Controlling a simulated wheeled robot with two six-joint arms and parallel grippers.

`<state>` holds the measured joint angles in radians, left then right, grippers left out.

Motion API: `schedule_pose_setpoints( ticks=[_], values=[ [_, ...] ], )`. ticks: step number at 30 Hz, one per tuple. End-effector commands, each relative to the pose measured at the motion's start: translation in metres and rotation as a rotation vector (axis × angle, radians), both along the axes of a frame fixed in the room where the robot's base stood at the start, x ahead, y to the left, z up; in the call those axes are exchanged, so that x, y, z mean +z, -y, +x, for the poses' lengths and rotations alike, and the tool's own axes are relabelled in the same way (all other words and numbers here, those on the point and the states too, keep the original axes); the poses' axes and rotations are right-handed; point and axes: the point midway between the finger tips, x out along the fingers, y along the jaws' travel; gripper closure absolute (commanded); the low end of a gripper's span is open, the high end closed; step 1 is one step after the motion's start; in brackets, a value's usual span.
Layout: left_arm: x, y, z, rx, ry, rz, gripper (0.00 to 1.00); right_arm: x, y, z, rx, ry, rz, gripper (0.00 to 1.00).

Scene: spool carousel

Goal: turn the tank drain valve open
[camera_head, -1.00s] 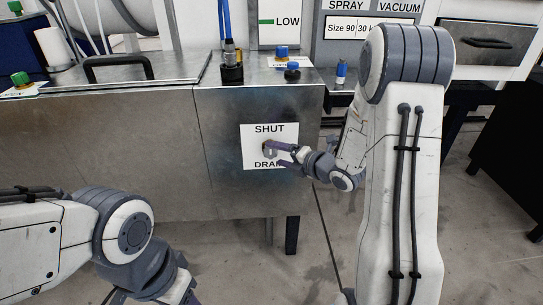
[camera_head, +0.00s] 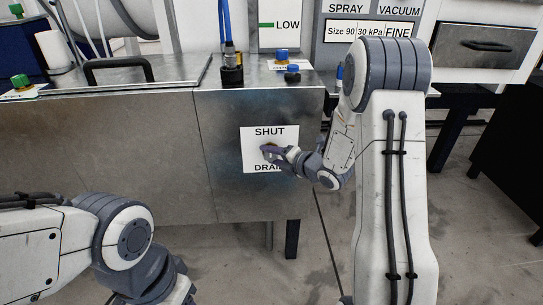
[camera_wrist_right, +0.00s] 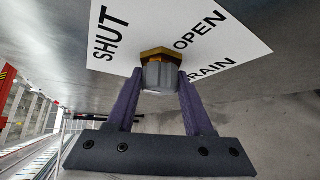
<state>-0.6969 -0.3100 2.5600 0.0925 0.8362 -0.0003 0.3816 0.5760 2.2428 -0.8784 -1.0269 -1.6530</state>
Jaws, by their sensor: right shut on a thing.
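The tank (camera_head: 120,130) is a metal box with a white label (camera_head: 284,133) reading SHUT and DRAIN on its front. In the right wrist view the label (camera_wrist_right: 115,50) also reads OPEN. The drain valve (camera_wrist_right: 158,74) is a grey knob on a brass hex base in the middle of the label. My right gripper (camera_wrist_right: 160,78) is shut on the knob, one purple finger on each side. In the head view the right gripper (camera_head: 270,151) hides most of the valve. My left gripper is mostly cut off at the bottom edge of the head view, and its fingers do not show.
A green-topped knob (camera_head: 20,82) and a black handle (camera_head: 119,68) are on the tank's top. A black fitting with blue hoses (camera_head: 231,72) and blue knobs (camera_head: 281,54) stand at its right. A drawer (camera_head: 486,46) is at the far right.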

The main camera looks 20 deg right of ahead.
Motion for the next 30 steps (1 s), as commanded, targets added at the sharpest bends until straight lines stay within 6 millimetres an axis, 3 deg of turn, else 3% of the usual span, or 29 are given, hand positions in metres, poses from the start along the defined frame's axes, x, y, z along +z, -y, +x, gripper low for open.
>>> schedule_pose_setpoints(
  ticks=[11,30],
  values=[
    [-0.03,0.0,0.0,0.0,0.0,0.0,0.5,-0.007,0.001,-0.001,-0.001,0.044,0.159,1.0],
    [-0.126,0.0,0.0,0.0,0.0,0.0,0.5,-0.012,0.0,-0.001,0.002,0.207,0.732,1.0]
  ],
)
